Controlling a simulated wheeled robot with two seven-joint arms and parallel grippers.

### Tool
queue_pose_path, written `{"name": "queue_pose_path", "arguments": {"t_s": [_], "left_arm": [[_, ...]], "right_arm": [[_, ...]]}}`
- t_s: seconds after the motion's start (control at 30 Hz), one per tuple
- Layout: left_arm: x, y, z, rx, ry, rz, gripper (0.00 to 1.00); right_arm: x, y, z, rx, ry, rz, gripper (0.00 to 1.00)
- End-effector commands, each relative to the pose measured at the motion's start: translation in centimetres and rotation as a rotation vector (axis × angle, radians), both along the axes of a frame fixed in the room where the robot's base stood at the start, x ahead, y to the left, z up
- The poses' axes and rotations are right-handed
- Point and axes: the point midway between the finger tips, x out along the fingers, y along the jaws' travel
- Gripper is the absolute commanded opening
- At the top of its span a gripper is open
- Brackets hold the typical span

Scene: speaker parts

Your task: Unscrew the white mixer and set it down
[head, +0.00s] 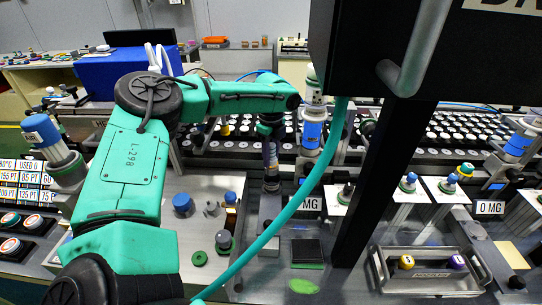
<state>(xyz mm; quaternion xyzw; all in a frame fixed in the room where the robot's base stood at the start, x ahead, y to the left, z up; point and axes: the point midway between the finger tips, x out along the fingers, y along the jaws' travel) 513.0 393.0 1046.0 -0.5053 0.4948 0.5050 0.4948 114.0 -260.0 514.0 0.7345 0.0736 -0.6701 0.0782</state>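My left arm, teal with black joints, comes in from the left and bends down at the middle of the head view. My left gripper (271,182) hangs at its end, pointing down over the grey bench. Its fingers are dark and small, so I cannot tell whether they are open or shut, or whether they hold anything. I cannot clearly pick out the white mixer. A small pale grey part (211,209) stands on the light plate left of the gripper. My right gripper is not in view.
A large black box (400,50) and a dark post (375,190) block the upper right and middle. Blue-topped (182,203) and green-based (223,241) parts stand left of the gripper. A metal tray (430,284) holds yellow and purple knobs. Racks of round caps (455,130) line the back.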

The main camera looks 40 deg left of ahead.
Motion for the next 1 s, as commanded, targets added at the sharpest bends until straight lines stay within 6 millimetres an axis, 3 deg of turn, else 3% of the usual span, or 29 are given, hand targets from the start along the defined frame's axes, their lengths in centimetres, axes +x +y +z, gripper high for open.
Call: {"name": "queue_pose_path", "arguments": {"t_s": [0.17,0.5,0.6,0.77,0.8,0.83,1.0], "left_arm": [[-0.03,-0.02,0.05,0.001,-0.001,0.163,0.1],[-0.22,-0.14,0.12,0.001,-0.001,0.952,0.1],[-0.25,-0.19,0.1,0.0,-0.001,1.047,0.1],[-0.25,-0.2,0.1,0.0,0.0,1.052,0.1],[-0.25,-0.2,0.1,0.0,0.0,1.052,0.45],[-0.25,-0.2,0.09,0.0,0.0,1.052,0.56],[-0.26,-0.2,0.09,0.0,0.0,1.05,0.57]], "right_arm": [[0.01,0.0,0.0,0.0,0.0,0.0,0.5],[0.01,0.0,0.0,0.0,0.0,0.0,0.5],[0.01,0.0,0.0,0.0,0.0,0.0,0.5],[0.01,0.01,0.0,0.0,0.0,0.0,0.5],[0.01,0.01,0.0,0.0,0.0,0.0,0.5],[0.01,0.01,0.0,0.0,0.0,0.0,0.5],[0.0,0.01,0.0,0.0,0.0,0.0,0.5]]}}
